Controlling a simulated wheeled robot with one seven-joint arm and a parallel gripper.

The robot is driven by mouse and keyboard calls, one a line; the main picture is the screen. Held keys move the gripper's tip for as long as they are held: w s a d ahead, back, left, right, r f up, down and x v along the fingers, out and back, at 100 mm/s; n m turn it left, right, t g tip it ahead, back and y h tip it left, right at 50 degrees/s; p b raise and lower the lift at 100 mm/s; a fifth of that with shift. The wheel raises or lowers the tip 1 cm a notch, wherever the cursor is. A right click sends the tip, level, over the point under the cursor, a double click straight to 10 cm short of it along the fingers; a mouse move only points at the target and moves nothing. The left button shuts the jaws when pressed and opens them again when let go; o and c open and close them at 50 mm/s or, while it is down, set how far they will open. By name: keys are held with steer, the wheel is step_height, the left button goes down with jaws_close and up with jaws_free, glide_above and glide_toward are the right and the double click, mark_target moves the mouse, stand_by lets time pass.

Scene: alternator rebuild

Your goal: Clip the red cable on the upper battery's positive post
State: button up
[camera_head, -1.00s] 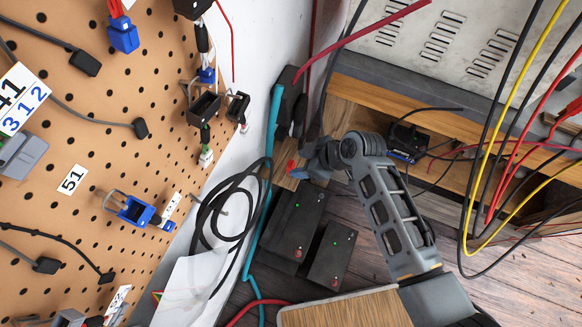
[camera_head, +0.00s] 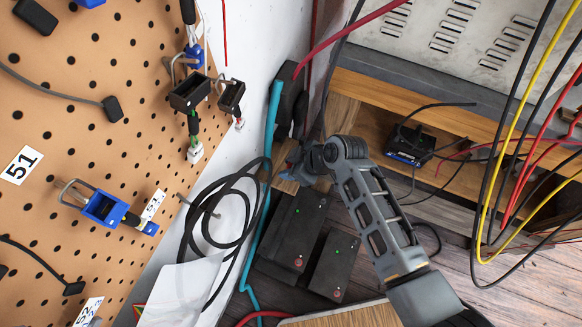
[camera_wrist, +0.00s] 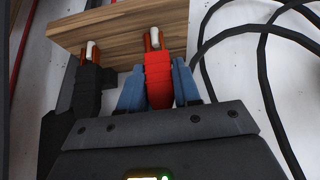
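The red cable's clip (camera_wrist: 158,80) shows in the wrist view, with copper jaws at its far end by a wooden board (camera_wrist: 110,32). My gripper (camera_wrist: 159,85) has its blue fingers against both sides of the red clip. In the head view my gripper (camera_head: 292,160) is above the batteries by the wall, and the red clip is hidden there. The upper battery (camera_head: 287,228) is a dark box on the floor with a green and a red mark on top. The lower battery (camera_head: 334,262) stands at its right.
A black clip (camera_wrist: 90,85) sits left of the red one. Black cable loops (camera_head: 225,205) and a teal pipe (camera_head: 270,150) run left of the batteries. A pegboard (camera_head: 100,150) fills the left. A wooden shelf (camera_head: 450,120) and hanging wires (camera_head: 500,130) are at right.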

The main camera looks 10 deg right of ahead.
steer(key=shift+c, duration=1)
steer(key=shift+r, duration=0.1)
steer(key=shift+r+p, duration=1.7)
steer(key=shift+r, duration=0.2)
